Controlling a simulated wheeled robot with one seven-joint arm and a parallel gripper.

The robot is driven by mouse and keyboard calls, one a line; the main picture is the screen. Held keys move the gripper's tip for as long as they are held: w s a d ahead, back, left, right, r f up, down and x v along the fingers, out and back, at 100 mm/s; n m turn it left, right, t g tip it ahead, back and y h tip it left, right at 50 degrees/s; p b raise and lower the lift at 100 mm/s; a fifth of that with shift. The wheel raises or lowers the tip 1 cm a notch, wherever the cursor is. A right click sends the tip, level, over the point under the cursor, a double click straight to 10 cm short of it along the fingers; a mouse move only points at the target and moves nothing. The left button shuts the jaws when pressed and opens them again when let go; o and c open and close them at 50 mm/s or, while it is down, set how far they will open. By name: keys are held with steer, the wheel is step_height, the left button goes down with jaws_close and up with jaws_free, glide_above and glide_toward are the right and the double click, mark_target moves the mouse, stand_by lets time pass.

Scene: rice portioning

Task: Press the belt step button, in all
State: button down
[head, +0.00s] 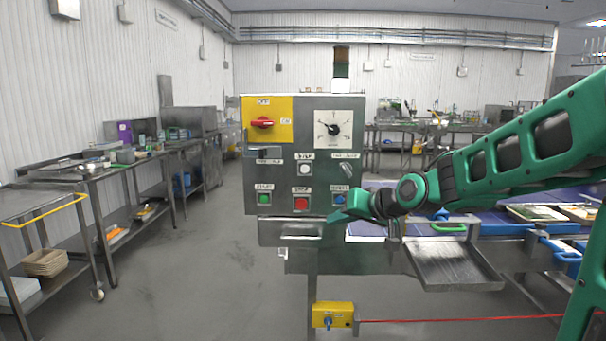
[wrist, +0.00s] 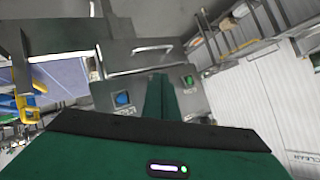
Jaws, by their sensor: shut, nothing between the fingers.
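The control panel (head: 284,235) stands in the middle of the head view. The step button (head: 305,169) is a white round button under a "STEP" label, in the panel's middle row. My gripper (head: 334,216) is shut and empty, with its green fingertips in front of the panel's lower right, below and right of the step button. Whether the tips touch the panel cannot be told. In the wrist view the shut fingers (wrist: 158,84) lie between a blue button (wrist: 123,99) and a green button (wrist: 188,80). The step button is not visible in that view.
The panel also carries a red button (head: 301,203), a red rotary switch (head: 262,123) on a yellow plate, and a dial (head: 333,129). A metal chute (head: 455,268) juts out below my arm. A yellow box (head: 332,315) with a red cord sits low.

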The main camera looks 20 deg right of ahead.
mark_target(305, 168)
steer(key=w+a+r+t+y, duration=0.3)
steer(key=w+a+r, duration=0.3)
steer(key=r, duration=0.2)
steer(key=shift+w+r, duration=0.2)
steer(key=shift+r, duration=0.05)
steer(key=shift+w+d, duration=0.1)
steer(key=shift+w, duration=0.05)
steer(key=w+d, duration=0.2)
steer(key=w, duration=0.6)
steer(key=shift+d, duration=0.3)
